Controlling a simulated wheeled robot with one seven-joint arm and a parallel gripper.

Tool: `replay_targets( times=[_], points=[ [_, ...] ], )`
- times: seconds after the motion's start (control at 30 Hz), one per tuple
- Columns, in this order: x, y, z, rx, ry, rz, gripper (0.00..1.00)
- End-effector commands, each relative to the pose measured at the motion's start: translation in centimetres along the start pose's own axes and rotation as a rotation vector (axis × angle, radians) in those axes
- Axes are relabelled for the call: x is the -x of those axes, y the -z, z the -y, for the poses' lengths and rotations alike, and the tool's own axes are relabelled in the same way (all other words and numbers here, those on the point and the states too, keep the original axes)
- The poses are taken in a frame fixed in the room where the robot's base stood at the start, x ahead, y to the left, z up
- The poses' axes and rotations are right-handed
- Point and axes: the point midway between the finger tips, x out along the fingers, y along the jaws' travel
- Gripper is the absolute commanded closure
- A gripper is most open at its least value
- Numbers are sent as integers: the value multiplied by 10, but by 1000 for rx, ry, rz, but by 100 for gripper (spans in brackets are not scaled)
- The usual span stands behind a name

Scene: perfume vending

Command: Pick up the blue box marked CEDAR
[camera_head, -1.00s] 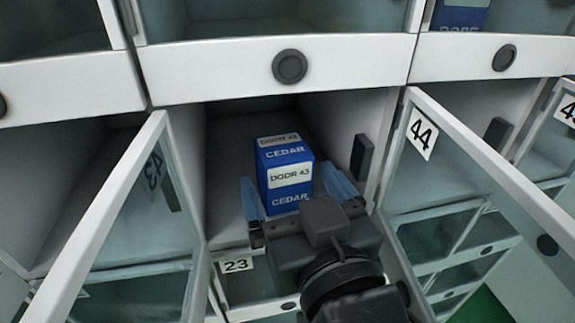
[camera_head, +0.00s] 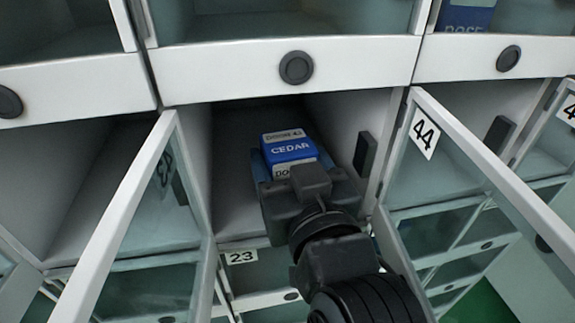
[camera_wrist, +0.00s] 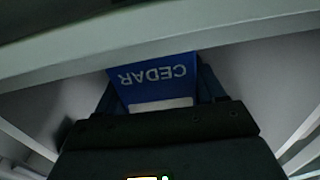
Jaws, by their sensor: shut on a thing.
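The blue box marked CEDAR (camera_head: 291,147) stands in an open white compartment in the head view, with a white label on its top edge and another on its front. My gripper (camera_head: 290,163) reaches into the compartment from the front and is shut on the box, one finger along each side. My gripper's body hides the lower front of the box. In the wrist view the CEDAR box (camera_wrist: 155,82) appears upside down between the two blue fingers of my gripper (camera_wrist: 160,85). I cannot tell whether the box touches the compartment floor.
An open glass door (camera_head: 120,225) is left of the compartment, and an open door marked 44 (camera_head: 490,165) is right. A white panel with a round dark knob (camera_head: 296,68) crosses above. A dark latch (camera_head: 364,152) is on the right wall. Label 23 (camera_head: 240,257) is below.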

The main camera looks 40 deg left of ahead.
Motion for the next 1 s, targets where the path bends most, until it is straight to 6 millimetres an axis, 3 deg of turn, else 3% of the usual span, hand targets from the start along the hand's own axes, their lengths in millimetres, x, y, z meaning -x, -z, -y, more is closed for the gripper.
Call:
replay_targets(
  times=[0.23, 1.0],
  points=[
    [0, 0, 0, 0, 0, 0, 66],
    [-6, 12, -2, 0, -2, -1, 66]
  ],
)
